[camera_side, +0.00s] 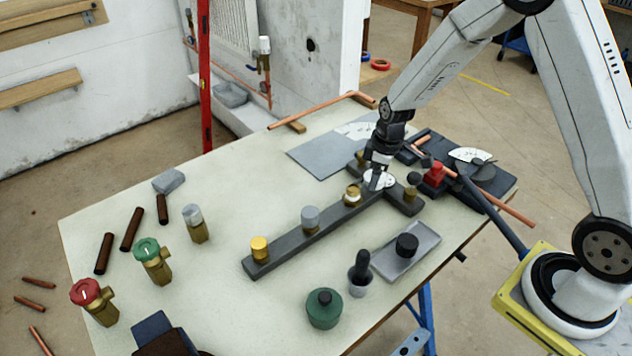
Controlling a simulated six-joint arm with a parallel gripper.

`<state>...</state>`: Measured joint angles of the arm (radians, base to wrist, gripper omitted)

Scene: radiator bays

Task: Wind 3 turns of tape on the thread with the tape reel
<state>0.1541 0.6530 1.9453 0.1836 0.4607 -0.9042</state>
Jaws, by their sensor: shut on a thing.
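My gripper (378,168) points down over the far end of the dark bar on the bench. It is shut on a small white disc, the tape reel (381,181). The reel is beside a brass threaded fitting (352,195) that stands upright on the bar, close to its right side. I cannot tell whether the reel touches the fitting, or whether tape is on the thread. The fingertips are partly hidden by the reel and too small to see clearly.
The dark bar (285,248) also carries a grey fitting (310,217) and a yellow-capped one (259,248). A pipe bender with a red block (434,174) is right of my gripper. A grey tray (408,254) and green pot (324,309) stand in front. Valves (152,262) stand left.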

